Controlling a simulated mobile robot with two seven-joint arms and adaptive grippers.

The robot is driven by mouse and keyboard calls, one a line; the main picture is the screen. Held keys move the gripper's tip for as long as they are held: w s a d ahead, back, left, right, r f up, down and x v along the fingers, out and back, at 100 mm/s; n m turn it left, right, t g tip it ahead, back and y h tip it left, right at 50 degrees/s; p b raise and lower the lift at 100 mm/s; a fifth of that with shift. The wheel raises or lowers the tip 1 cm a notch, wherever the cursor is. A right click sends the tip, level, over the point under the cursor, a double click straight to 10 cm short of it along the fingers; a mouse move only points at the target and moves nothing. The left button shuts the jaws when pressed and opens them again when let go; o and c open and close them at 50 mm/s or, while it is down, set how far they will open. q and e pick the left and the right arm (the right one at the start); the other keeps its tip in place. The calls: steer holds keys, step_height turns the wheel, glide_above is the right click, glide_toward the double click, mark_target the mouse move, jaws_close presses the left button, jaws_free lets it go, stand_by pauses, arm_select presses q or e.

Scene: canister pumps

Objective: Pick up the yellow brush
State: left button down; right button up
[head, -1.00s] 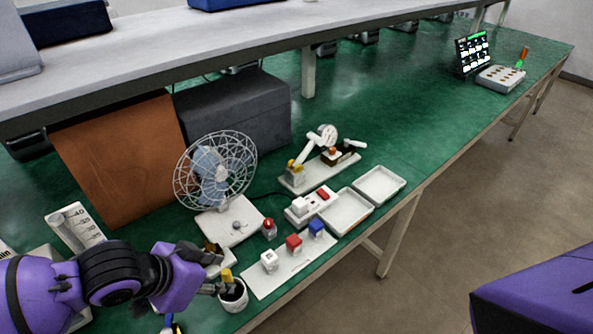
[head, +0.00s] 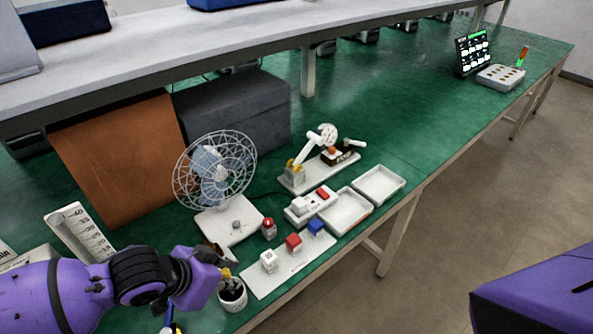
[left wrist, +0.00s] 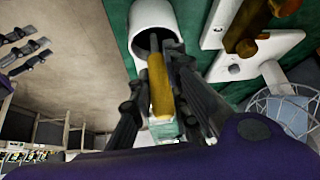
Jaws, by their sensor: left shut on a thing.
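The yellow brush (head: 226,273) stands upright in a white cup (head: 232,299) at the front edge of the green table. Its yellow handle (left wrist: 158,86) shows in the left wrist view between my fingers, with its lower end inside the mouth of the cup (left wrist: 153,17). My left gripper (head: 224,268) is at the top of the handle and shut on it. The fingers also show on both sides of the handle in the left wrist view (left wrist: 160,100). My right gripper is not in view.
A wire fan (head: 215,172) stands behind the cup. A white board (head: 290,264) with white, red and blue blocks lies right of it. Two white trays (head: 346,228) are farther right. Past them the green table is largely clear up to a tablet (head: 472,52).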

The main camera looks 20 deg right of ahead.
arm_select(q)
steer(key=shift+r, duration=0.1)
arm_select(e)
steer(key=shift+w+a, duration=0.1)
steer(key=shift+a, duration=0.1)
arm_select(q)
steer(key=shift+r, duration=0.3)
step_height(320, 180, up, 10)
steer(key=shift+f+p, duration=0.2)
steer(key=shift+p, duration=0.25)
steer(key=shift+r, duration=0.5)
step_height(320, 180, up, 6)
steer(key=p, duration=0.2)
steer(key=shift+p, duration=0.4)
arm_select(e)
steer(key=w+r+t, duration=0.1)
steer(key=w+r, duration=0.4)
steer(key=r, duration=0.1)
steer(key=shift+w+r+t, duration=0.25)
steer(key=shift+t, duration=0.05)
